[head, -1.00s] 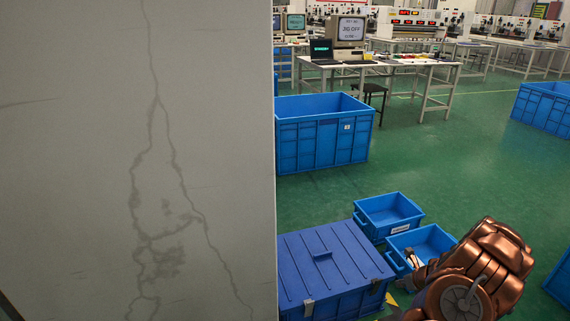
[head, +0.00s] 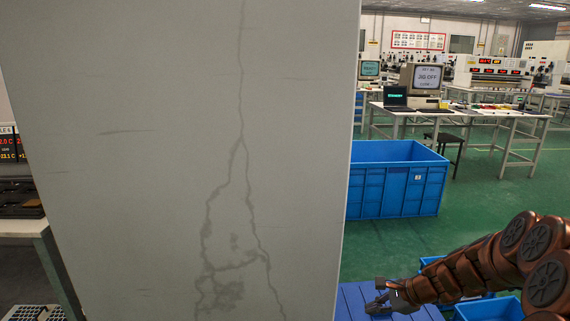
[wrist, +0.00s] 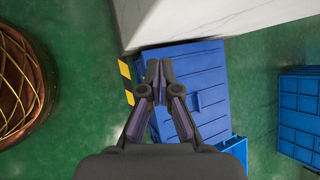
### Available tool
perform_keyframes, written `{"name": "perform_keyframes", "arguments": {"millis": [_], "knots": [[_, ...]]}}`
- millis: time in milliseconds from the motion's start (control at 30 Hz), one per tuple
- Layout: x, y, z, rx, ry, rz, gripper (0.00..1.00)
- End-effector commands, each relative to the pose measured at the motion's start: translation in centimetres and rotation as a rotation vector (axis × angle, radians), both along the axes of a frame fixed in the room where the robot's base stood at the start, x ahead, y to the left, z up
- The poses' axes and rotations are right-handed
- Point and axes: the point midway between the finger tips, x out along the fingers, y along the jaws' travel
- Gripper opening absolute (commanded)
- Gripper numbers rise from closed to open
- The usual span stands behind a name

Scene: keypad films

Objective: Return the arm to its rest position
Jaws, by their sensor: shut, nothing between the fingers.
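My gripper (head: 377,300) is at the end of my copper-coloured arm, at the lower right of the head view. In the wrist view my gripper (wrist: 159,66) points at the lidded blue box below, with its two fingertips together and nothing between them. The lidded blue box (head: 352,302) is partly hidden by my gripper in the head view. Its ribbed lid (wrist: 205,75) shows more fully in the wrist view. How far my gripper is above the lid I cannot tell.
A cracked grey pillar (head: 290,130) fills the left half of the head view, close beside the box. A large blue crate (head: 395,190) stands behind. Open blue bins (head: 490,309) lie partly under my arm. Green floor (head: 480,200) is clear at the right.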

Motion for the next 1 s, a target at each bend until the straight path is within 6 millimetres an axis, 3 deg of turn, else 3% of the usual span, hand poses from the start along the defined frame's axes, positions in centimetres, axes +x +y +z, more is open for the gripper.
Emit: {"name": "perform_keyframes", "arguments": {"millis": [100, 200, 500, 733, 1000], "knots": [[-2.9, 3.6, 2.1, -0.053, -0.027, 0.182, 0.0], [-5.5, 5.8, 3.5, -0.102, -0.048, 0.327, 0.0], [-14.5, 10.0, 6.5, -0.249, -0.082, 0.746, 0.0], [-21.9, 10.5, 7.8, -0.361, -0.076, 1.04, 0.0], [-29.7, 8.7, 8.9, -0.483, -0.037, 1.338, 0.0]]}}
